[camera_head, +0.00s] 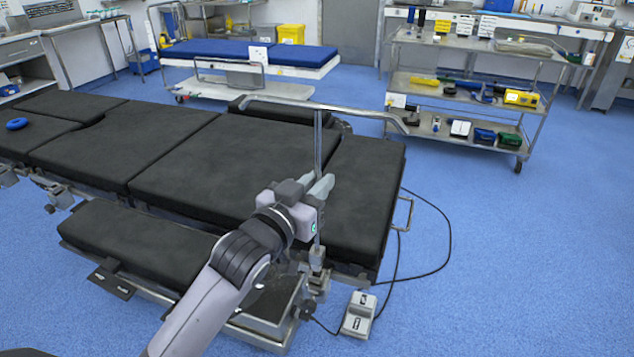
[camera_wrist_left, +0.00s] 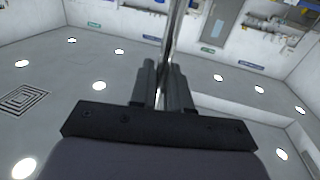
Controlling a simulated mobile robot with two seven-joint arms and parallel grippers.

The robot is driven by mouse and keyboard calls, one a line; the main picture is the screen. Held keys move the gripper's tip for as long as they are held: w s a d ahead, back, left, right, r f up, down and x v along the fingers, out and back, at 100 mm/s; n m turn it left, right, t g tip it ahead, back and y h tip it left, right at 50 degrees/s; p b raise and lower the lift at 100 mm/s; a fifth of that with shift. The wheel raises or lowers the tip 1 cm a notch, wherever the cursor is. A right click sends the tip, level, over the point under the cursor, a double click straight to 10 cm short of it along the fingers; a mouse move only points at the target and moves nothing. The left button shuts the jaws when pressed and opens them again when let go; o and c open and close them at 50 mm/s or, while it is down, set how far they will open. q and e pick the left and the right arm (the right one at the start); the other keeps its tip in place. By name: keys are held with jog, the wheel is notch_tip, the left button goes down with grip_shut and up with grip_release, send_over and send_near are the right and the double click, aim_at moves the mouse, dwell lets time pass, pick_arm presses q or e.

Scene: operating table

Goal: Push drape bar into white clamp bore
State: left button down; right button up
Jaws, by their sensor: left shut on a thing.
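The drape bar (camera_head: 318,145) is a thin metal rod standing about upright, with a curved crossbar at its top. It also shows in the left wrist view (camera_wrist_left: 175,35), running up between the fingers. My left gripper (camera_head: 319,186) is shut on the upright part of the bar, at the right end of the black operating table (camera_head: 190,175). It also shows in the left wrist view (camera_wrist_left: 164,80). A pale clamp (camera_head: 318,258) sits at the table's near side, below the gripper. The bar's lower part runs down to the clamp; I cannot tell whether its tip is inside the bore.
A grey foot pedal (camera_head: 358,314) with a black cable lies on the blue floor, right of the clamp. A blue-topped stretcher (camera_head: 250,54) stands behind the table. A steel trolley (camera_head: 470,90) with boxes stands at the back right. The floor at right is clear.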

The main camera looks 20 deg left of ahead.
pick_arm(q)
jog(key=shift+f+b, duration=0.55)
jog(key=shift+f, duration=1.05)
jog(key=c, duration=1)
grip_release()
jog(key=shift+s, duration=0.1)
jog(key=v, duration=0.7)
jog(key=shift+b, duration=0.3)
